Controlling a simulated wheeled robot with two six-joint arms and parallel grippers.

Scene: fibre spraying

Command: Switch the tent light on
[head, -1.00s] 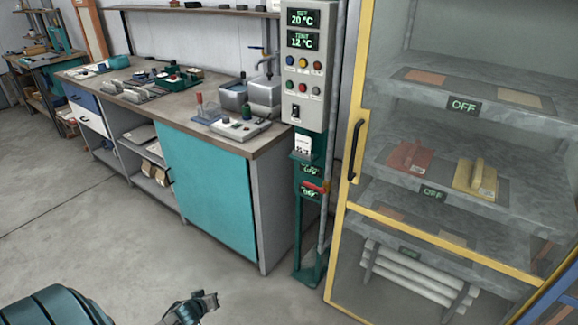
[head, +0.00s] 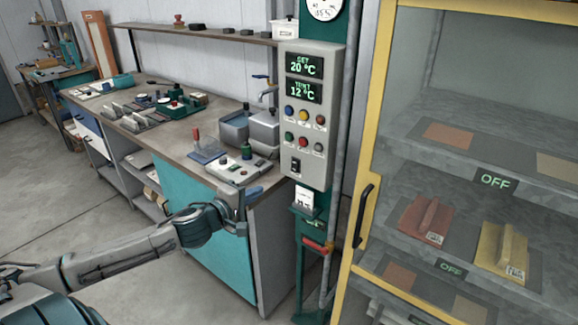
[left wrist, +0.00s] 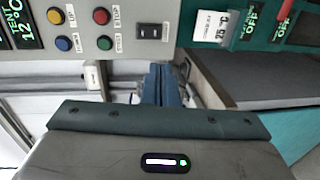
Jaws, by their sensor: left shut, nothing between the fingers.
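The grey control box (head: 308,115) hangs on a green post, its displays reading SET 20 °C and TENT 12 °C. Below them are two rows of coloured buttons and a black rocker switch (head: 295,167). The switch also shows in the left wrist view (left wrist: 152,32). My right gripper is out of view.
The workbench (head: 170,135) with a teal door stands left of the post, with grey containers and a white device (head: 235,168) near its right end. A red-handled lever (head: 318,246) sticks out low on the post. Floor at left is clear.

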